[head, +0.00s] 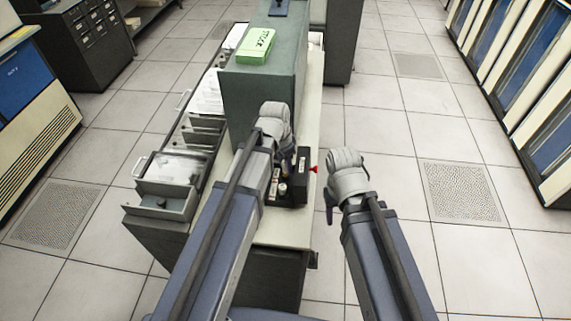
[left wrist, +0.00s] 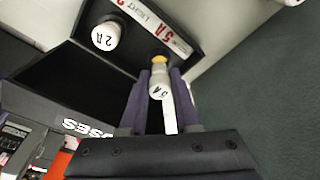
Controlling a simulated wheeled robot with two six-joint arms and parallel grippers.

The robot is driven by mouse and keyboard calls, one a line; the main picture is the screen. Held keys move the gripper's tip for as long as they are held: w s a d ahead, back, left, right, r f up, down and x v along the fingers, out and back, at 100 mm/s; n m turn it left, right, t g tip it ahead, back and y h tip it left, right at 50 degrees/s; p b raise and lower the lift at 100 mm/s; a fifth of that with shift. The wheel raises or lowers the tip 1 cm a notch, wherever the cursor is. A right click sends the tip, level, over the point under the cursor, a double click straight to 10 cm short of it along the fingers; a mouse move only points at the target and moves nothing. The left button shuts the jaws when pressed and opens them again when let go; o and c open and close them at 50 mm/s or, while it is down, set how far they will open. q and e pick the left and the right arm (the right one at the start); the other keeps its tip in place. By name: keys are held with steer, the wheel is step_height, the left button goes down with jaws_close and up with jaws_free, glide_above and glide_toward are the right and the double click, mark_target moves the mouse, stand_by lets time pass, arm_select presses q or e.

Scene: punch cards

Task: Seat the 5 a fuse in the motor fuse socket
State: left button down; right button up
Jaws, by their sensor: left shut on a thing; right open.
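My left gripper (left wrist: 160,82) is shut on a white fuse marked "5 A" (left wrist: 159,90) with a brass-yellow end. That end points at the black fuse panel (left wrist: 205,44), near a label strip (left wrist: 165,31) reading "LIGHT" and, in red, "5 A". I cannot tell whether the end touches the panel, and the motor socket cannot be made out. A white 2 A fuse (left wrist: 105,37) stands in the panel. In the head view my left gripper (head: 285,157) is over the black fuse box (head: 297,192), partly hiding it. My right gripper (head: 332,207) is open and empty, right of the bench.
A red lever (head: 313,169) sticks out of the box's right side. A grey-green cabinet (head: 262,95) stands behind, with a green box (head: 256,46) on top. An open card drawer (head: 167,200) lies left. The floor right of the bench is clear.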

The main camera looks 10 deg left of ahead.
arm_select(q)
steer(key=shift+f+b, duration=0.8)
steer(key=shift+f, duration=0.15)
steer(key=shift+s+f+b, duration=0.2)
steer(key=shift+s+b, duration=0.2)
steer(key=shift+s, duration=0.15)
steer(key=c, duration=0.6)
jaws_free()
steer(key=shift+s, duration=0.15)
steer(key=shift+o, duration=0.2)
steer(key=shift+w+r+p, duration=0.3)
steer(key=shift+r+p, duration=0.25)
steer(key=shift+p, duration=0.3)
step_height(320, 180, up, 7)
steer(key=p, duration=0.7)
steer(key=shift+s+a+r, duration=0.15)
steer(key=shift+s+a, duration=0.1)
steer(key=shift+a, duration=0.15)
